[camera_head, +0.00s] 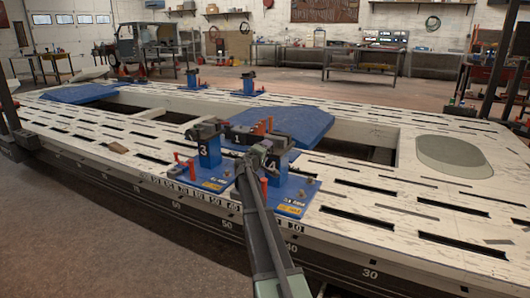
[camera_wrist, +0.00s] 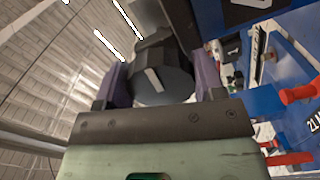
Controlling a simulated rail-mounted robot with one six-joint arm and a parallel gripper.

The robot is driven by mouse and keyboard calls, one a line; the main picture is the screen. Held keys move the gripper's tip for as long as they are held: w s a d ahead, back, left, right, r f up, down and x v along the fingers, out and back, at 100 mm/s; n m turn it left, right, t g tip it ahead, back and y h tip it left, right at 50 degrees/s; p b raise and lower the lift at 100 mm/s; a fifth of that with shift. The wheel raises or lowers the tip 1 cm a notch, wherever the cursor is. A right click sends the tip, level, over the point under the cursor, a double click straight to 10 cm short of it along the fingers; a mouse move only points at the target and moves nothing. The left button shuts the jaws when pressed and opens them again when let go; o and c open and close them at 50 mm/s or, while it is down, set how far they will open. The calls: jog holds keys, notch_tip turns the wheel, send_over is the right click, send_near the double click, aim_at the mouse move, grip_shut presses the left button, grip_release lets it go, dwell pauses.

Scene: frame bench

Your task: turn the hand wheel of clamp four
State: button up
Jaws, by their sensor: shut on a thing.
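Clamp four (camera_head: 274,170) is a blue post marked 4 on a blue base plate near the front edge of the frame bench. My gripper (camera_head: 257,150) reaches up to its head from the front. In the wrist view the hand wheel (camera_wrist: 165,88) is a dark, round knob with a pale mark across its face. The two purple fingers stand on either side of it, and my gripper is shut on it. In the head view my gripper and arm hide the wheel and part of the post.
Clamp three (camera_head: 207,152), a similar blue post, stands close on the left. Red pins (camera_head: 182,166) stand beside it. A blue panel (camera_head: 305,124) lies behind the clamps. The slotted white bench (camera_head: 365,215) is clear to the right.

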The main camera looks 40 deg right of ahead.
jog(key=n, duration=0.5)
jog(key=shift+r+n, duration=0.1)
jog(key=shift+n, duration=0.2)
jog(key=n, duration=0.9)
jog(key=shift+a+r, duration=0.1)
jog(key=shift+r, duration=0.05)
jog(key=n, duration=0.4)
jog(key=shift+w+n, duration=0.15)
jog(key=shift+n, duration=0.25)
jog(key=o, duration=0.9)
jog(key=shift+o, duration=0.2)
jog(key=shift+a, duration=0.1)
jog(key=v, duration=1)
jog(key=shift+a, duration=0.3)
